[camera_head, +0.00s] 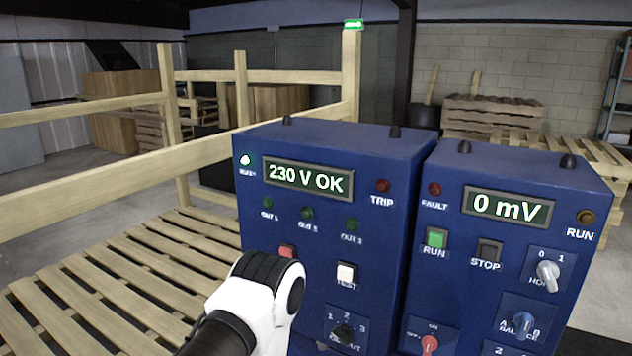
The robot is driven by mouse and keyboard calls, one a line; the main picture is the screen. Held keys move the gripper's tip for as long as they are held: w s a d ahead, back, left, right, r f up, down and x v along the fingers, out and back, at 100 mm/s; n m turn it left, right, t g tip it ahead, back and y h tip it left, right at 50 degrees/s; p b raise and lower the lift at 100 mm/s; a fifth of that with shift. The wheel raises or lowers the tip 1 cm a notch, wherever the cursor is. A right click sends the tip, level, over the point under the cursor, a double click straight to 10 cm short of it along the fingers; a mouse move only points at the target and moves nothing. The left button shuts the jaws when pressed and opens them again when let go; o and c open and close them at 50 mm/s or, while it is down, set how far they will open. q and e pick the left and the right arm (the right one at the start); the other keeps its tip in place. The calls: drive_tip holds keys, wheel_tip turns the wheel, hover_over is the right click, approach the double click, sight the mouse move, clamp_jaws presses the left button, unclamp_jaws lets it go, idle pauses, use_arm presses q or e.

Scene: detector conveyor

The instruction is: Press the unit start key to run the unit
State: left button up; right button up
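The right blue unit (510,195) has a green key labelled RUN (436,238) and a dark key labelled STOP (487,251). No key reads "start". Its display (507,207) reads 0 mV. Its RUN lamp (586,217) is dull amber and its FAULT lamp (435,188) is dull red; both look unlit. A white and black link of my arm (262,292) covers part of the left unit's lower left. Neither gripper's fingers show.
The left blue unit (400,200) reads 230 V OK, with one lit lamp (245,160), a white TEST key (346,273) and a partly hidden red key (287,251). Below RUN sits a red rotary switch (429,345). A wooden rail (120,196) and slatted pallet (130,285) stand at left.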

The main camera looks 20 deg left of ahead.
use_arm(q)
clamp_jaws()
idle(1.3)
